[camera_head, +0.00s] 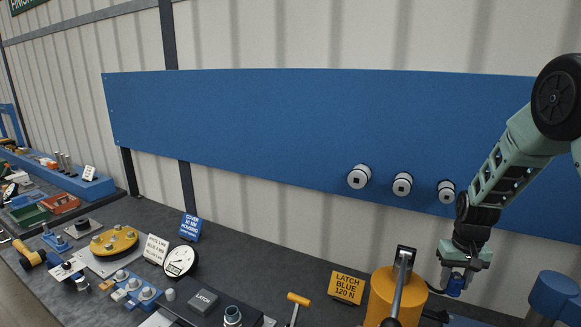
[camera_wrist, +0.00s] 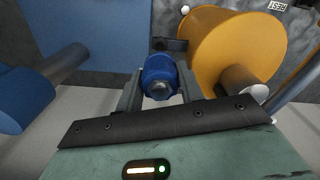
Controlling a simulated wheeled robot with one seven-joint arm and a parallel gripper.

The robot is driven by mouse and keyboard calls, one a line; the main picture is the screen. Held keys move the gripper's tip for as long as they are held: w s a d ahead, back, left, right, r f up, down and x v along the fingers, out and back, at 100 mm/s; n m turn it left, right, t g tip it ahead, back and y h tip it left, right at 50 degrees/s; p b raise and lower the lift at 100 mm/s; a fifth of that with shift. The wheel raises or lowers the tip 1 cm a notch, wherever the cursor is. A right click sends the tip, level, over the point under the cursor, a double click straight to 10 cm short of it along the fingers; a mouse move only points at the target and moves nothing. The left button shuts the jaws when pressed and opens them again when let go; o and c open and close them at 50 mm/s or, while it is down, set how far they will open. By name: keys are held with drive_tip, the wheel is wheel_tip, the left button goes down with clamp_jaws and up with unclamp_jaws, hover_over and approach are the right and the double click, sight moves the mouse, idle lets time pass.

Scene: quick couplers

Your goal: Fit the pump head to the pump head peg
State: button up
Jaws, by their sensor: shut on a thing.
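In the wrist view the blue piece (camera_wrist: 160,72) sits between the two fingers (camera_wrist: 160,92), with a grey tip facing the camera. A dark block (camera_wrist: 170,44) shows just behind it; I cannot tell if they touch. I cannot make out for certain which thing is the pump head peg.
An orange cylinder (camera_head: 385,291) with a black-and-grey handle (camera_head: 402,268) stands left of my gripper. Blue cylinders (camera_head: 552,292) stand to the right. Three white round fittings (camera_head: 402,184) stick out of the blue board (camera_head: 270,130). A yellow "LATCH BLUE" sign (camera_head: 346,288) stands on the bench.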

drive_tip(key=shift+f, duration=0.15)
drive_tip(key=b, duration=0.4)
hover_over(445, 311)
drive_tip(key=shift+w+f, duration=0.1)
drive_tip(key=shift+f, duration=2.7)
drive_tip(key=shift+f, duration=1.4)
drive_tip(key=o, duration=0.9)
wheel_tip(445, 311, up, 17)
drive_tip(key=b, duration=0.5)
drive_tip(key=shift+r+b, duration=0.2)
drive_tip(key=shift+b, duration=0.1)
